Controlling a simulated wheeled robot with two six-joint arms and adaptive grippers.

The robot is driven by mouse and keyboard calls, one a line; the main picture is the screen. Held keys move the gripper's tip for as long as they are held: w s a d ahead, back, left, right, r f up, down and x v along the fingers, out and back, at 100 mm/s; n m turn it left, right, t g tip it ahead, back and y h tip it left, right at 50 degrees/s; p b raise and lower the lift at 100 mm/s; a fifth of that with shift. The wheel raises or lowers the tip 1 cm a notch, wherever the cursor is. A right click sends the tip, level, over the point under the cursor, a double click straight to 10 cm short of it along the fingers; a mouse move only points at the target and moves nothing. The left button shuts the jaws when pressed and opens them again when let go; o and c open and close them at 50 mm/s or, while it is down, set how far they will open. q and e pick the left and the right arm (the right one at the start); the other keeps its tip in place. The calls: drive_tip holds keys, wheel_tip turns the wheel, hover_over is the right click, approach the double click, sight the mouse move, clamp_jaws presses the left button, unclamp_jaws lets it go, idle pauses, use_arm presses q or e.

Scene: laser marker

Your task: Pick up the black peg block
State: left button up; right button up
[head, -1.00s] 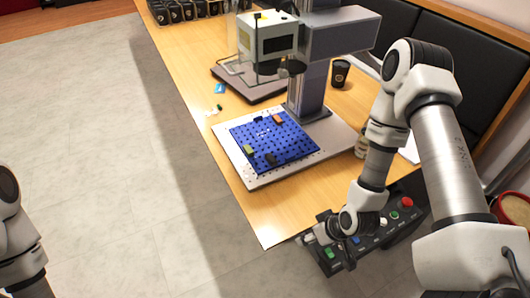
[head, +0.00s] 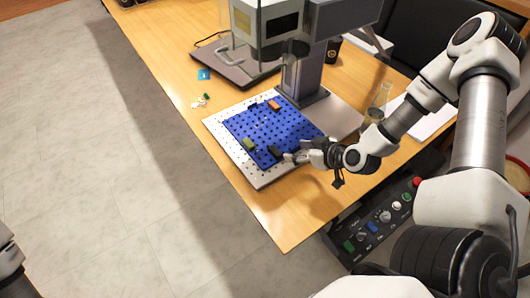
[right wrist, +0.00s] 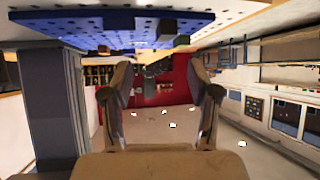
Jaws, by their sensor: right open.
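The black peg block (head: 274,151) lies on the blue pegboard (head: 293,126), near its front right edge. My right gripper (head: 293,154) is open, just right of the black block, with its fingers pointing left toward it; whether they touch it is hard to tell. In the right wrist view the open fingers (right wrist: 160,72) have nothing between them. The pegboard (right wrist: 60,22) shows there along the top, with a dark block (right wrist: 166,28) above the fingers. Only a piece of my left arm shows in the head view; its gripper is out of view.
A green block (head: 248,144) and an orange block (head: 274,104) also sit on the pegboard. The laser marker's column (head: 303,75) and head (head: 268,22) stand behind it. A clear container (head: 378,101) stands to the right. The control panel (head: 378,222) is below the table edge.

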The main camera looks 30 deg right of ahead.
sight(276, 151)
drive_tip(key=shift+w+f, duration=0.1)
drive_tip(key=shift+f, duration=0.4)
drive_tip(key=b+x, duration=0.1)
drive_tip(key=x, duration=0.2)
drive_tip(key=shift+w+a+b, duration=0.2)
drive_tip(key=shift+b, duration=0.1)
drive_tip(key=x, duration=0.4)
drive_tip(key=shift+a+f+b, duration=0.1)
drive_tip(key=shift+a+b, duration=0.2)
drive_tip(key=shift+a, duration=0.05)
drive_tip(key=shift+w+a+f, duration=0.1)
drive_tip(key=shift+w, duration=0.2)
drive_tip(key=shift+s, duration=0.1)
drive_tip(key=c, duration=1.1)
drive_tip(key=shift+c, duration=0.2)
drive_tip(key=shift+r, duration=0.2)
